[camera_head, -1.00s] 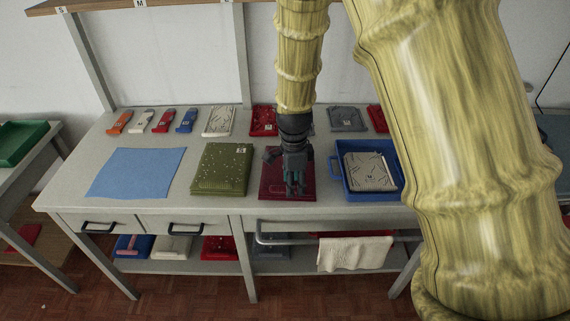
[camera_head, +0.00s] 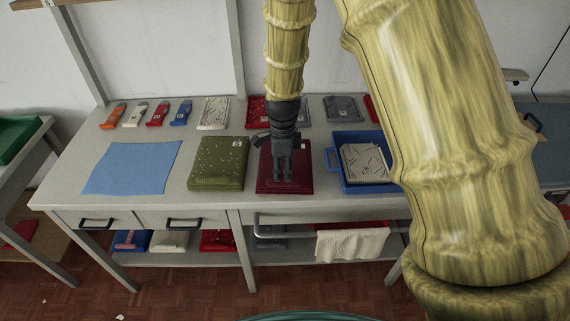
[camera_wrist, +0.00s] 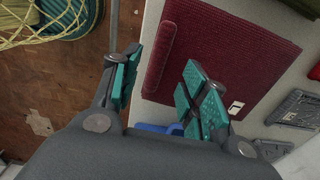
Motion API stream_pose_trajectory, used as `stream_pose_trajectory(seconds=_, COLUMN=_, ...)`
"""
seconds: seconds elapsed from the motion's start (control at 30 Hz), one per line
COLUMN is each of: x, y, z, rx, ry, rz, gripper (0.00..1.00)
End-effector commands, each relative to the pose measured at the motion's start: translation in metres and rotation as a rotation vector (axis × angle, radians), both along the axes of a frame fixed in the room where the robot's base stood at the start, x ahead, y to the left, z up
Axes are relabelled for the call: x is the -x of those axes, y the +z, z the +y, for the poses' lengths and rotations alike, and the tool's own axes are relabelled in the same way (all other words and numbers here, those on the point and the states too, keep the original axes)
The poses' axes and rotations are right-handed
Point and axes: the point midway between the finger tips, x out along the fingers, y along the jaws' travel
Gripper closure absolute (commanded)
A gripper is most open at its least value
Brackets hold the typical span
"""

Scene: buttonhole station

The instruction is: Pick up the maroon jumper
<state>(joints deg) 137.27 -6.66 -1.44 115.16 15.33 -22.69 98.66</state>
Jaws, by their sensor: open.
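The maroon jumper (camera_head: 292,183) lies folded flat on the table, between a folded olive garment and a blue tray. In the wrist view the maroon jumper (camera_wrist: 222,52) shows its ribbed knit, a rolled edge on one side and a small white tag. My gripper (camera_head: 283,178) is over the jumper in the head view and hides its middle. In the wrist view my gripper (camera_wrist: 160,88) has its teal-padded fingers apart, with nothing held between them. I cannot tell how far above the cloth the fingertips are.
The olive garment (camera_head: 217,164) lies close on the left, beyond it a blue cloth (camera_head: 131,168). The blue tray (camera_head: 333,160) with a pale folded garment (camera_head: 367,163) stands close on the right. Several folded items line the back. A towel (camera_head: 351,243) hangs from the front rail.

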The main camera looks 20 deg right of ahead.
Motion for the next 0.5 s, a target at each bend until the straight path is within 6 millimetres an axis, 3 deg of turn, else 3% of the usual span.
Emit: stream_pose_trajectory(seconds=0.5, x=0.005, y=-0.043, z=-0.003, rx=-0.001, ry=0.000, rz=0.003, gripper=0.56)
